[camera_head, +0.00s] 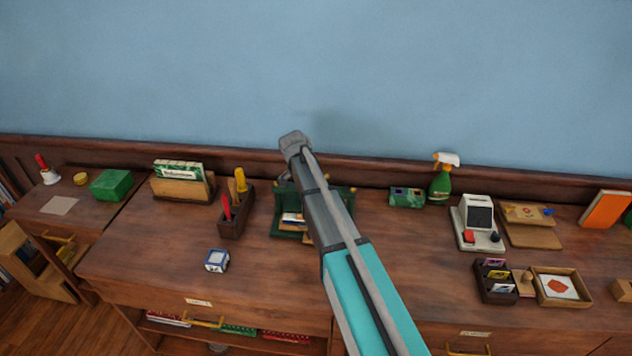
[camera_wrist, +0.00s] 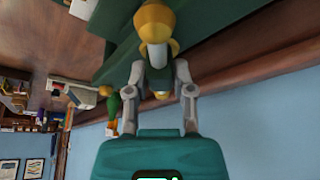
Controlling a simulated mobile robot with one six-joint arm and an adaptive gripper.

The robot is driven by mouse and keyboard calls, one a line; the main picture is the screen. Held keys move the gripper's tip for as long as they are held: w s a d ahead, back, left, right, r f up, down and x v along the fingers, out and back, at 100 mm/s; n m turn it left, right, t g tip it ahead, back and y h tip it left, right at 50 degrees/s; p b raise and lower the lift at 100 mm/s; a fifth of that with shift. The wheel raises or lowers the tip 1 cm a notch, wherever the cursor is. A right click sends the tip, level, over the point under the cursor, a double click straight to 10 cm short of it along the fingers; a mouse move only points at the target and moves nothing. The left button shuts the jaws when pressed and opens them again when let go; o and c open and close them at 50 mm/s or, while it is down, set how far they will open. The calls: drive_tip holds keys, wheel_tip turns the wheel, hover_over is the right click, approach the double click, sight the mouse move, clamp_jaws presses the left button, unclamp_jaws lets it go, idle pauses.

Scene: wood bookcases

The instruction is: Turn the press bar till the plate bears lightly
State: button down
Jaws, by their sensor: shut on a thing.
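The green press (camera_head: 287,225) stands on the bookcase top in the head view, with book-like things inside it. My arm crosses in front and hides much of it. In the wrist view the press's green body (camera_wrist: 125,40) fills the upper part. The press bar (camera_wrist: 157,53) shows there as a pale rod with a yellow knob (camera_wrist: 154,22) at its end. My gripper (camera_wrist: 160,78) is shut on the bar, one grey finger on each side. The plate cannot be made out, nor whether it touches anything.
A dark holder (camera_head: 236,215) with red and yellow handles stands close left of the press. A blue and white cube (camera_head: 217,261) lies in front. A green box (camera_head: 406,197) and spray bottle (camera_head: 441,183) stand right. The wall (camera_head: 400,80) is close behind.

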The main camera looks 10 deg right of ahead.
drive_tip(key=shift+s+d, duration=0.15)
drive_tip(key=shift+d, duration=0.1)
drive_tip(key=shift+c, duration=2.4)
unclamp_jaws()
drive_tip(key=shift+d, duration=0.1)
drive_tip(key=shift+a, duration=0.2)
